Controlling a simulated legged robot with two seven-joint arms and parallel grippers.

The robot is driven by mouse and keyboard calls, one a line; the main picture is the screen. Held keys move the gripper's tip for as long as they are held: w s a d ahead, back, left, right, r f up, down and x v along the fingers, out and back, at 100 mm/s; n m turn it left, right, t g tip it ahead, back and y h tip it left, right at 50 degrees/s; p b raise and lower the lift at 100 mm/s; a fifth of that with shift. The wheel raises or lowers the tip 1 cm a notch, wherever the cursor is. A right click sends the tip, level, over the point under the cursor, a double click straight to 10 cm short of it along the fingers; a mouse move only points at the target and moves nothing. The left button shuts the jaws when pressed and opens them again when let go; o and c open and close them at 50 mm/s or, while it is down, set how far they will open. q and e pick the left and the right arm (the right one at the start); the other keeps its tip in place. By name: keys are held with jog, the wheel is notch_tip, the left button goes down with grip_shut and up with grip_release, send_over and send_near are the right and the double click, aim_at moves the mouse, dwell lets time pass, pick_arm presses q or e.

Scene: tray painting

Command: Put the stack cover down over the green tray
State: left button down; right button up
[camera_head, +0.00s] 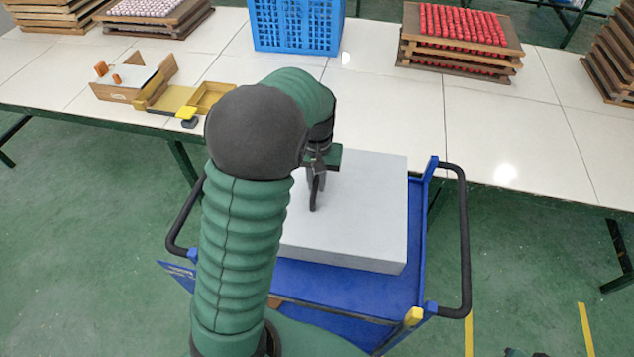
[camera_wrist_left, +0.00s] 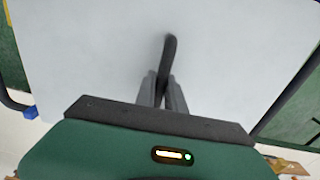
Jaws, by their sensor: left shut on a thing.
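The stack cover (camera_head: 365,215) is a plain light grey box over the blue cart. It looks level; I cannot tell whether it rests on something or hangs just above the cart. My left gripper (camera_head: 316,178) is shut on the dark upright handle (camera_head: 314,197) on the cover's top. In the left wrist view the two fingers (camera_wrist_left: 163,85) close on the handle (camera_wrist_left: 170,52), with the cover's pale top (camera_wrist_left: 90,50) filling the view. No green tray shows; anything under the cover is hidden. My right gripper is not in view.
The blue cart (camera_head: 345,285) has black side handles (camera_head: 465,240). Behind it runs a white table (camera_head: 500,130) with a blue crate (camera_head: 295,25), a stack of trays with red pieces (camera_head: 460,30), and a wooden box (camera_head: 130,80) with yellow parts. Green floor lies open at right.

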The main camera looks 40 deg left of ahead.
pick_arm(q)
notch_tip(320, 180, up, 9)
jog(key=p, duration=0.8)
jog(key=shift+r+p, duration=0.2)
jog(key=shift+p, duration=0.1)
jog(key=shift+f, duration=0.2)
